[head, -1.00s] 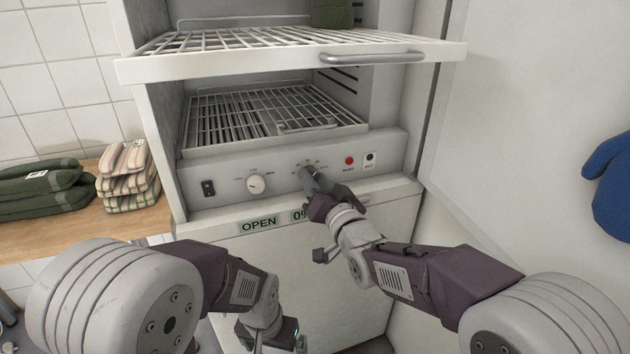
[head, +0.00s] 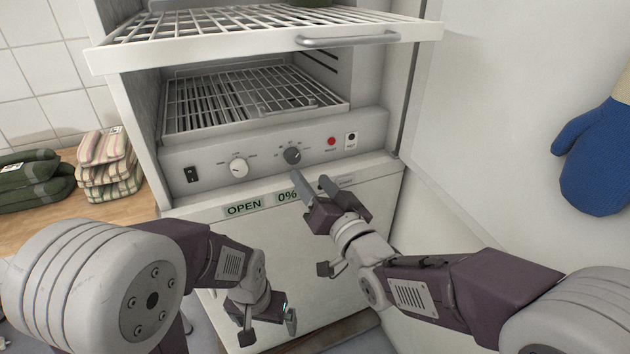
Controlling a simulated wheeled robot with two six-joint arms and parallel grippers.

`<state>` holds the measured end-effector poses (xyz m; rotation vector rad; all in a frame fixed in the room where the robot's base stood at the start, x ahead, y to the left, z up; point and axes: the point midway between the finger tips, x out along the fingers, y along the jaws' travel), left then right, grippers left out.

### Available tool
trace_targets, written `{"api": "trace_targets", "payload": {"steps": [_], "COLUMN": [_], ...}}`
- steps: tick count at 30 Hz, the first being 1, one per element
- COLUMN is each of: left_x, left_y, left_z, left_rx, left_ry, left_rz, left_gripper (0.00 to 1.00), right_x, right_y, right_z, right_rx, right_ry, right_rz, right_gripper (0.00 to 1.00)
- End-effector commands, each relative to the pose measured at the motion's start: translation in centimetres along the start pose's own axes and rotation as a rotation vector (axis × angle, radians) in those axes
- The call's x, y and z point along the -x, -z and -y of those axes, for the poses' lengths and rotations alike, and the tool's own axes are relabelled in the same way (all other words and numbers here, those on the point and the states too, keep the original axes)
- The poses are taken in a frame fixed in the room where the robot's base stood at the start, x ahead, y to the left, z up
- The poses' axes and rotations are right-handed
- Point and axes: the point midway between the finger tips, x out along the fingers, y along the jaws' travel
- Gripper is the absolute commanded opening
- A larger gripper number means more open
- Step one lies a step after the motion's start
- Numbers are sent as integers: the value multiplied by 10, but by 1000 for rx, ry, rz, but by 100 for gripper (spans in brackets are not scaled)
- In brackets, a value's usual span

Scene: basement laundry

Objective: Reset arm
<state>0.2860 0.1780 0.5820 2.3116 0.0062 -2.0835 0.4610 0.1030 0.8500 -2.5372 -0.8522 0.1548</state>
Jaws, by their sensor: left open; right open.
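My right gripper (head: 314,188) is open and empty in the head view. Its fingers point up toward the control panel, just below the dark knob (head: 292,155) and apart from it. My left gripper (head: 268,322) is low in front of the cabinet's lower front, pointing down. It is open, with nothing seen between its fingers.
The drying cabinet has a pulled-out wire shelf (head: 240,35), a lower rack (head: 250,100), a white knob (head: 238,168), a red button (head: 331,141) and an OPEN 0% display (head: 243,208). Folded towels (head: 108,165) lie on a wooden counter left. A blue mitt (head: 595,160) hangs right.

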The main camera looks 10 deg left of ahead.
Motion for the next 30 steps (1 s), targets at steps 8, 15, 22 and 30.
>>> {"api": "trace_targets", "payload": {"steps": [8, 15, 22, 30], "left_x": [1, 21, 71, 107], "left_y": [0, 2, 7, 11], "left_z": [0, 0, -1, -2], "left_rx": [0, 0, 0, 0], "left_ry": [0, 0, 0, 0], "left_rz": [0, 0, 0, 0], "left_gripper": [100, 100, 100, 100], "right_x": [9, 8, 6, 5], "right_y": [0, 17, 62, 94], "right_z": [0, 9, 32, 48], "right_rx": [0, 0, 0, 0], "right_ry": [0, 0, 0, 0], "right_rz": [0, 0, 0, 0], "right_gripper": [55, 55, 55, 55]}}
